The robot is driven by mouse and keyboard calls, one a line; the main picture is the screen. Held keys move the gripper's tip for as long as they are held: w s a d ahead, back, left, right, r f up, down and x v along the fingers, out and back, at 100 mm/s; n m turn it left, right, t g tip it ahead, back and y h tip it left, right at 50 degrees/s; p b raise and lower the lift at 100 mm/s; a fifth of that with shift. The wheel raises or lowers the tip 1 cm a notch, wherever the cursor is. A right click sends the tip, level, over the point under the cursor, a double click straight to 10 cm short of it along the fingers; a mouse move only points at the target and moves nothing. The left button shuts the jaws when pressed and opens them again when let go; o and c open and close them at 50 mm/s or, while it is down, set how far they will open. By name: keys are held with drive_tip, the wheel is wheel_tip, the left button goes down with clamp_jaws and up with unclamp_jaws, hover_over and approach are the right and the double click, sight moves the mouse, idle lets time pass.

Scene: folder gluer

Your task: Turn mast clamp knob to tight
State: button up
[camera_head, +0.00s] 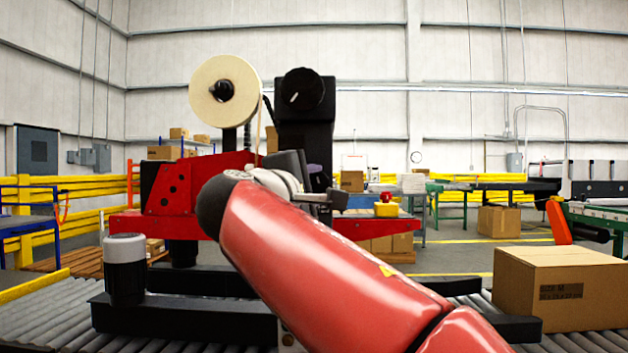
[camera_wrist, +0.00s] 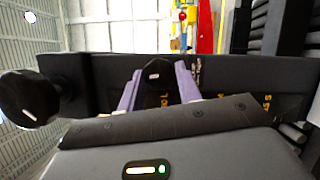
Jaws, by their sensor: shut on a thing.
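A black mast (camera_head: 304,125) stands on the red machine (camera_head: 178,190). My gripper (camera_wrist: 160,78) has its two purple fingers on either side of a small black knob with a pale mark (camera_wrist: 157,72), shut on it, against the dark mast face. Yellow lettering on that face is mostly covered by my gripper, so I cannot read it whole. In the head view my gripper (camera_head: 317,180) is at the mast's lower part, largely behind my wrist, and the held knob is hidden there. A larger black knob with a white mark (camera_head: 303,93) is higher on the mast; it also shows in the wrist view (camera_wrist: 28,97).
A cream tape roll (camera_head: 225,90) stands left of the mast. A yellow box with a red button (camera_head: 387,205) is right of my gripper. A roller conveyor (camera_head: 55,325) runs in front, with a grey-topped cylinder (camera_head: 125,270) and a cardboard box (camera_head: 560,285) at the right.

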drive_tip(key=shift+m+g+p, duration=0.4)
drive_tip(key=shift+m+g, duration=0.1)
drive_tip(key=shift+m, duration=0.6)
drive_tip(key=o, duration=0.9)
drive_tip(key=shift+o, duration=0.2)
drive_tip(key=shift+r, duration=0.1)
drive_tip(key=v, duration=0.7)
drive_tip(key=shift+s, duration=0.4)
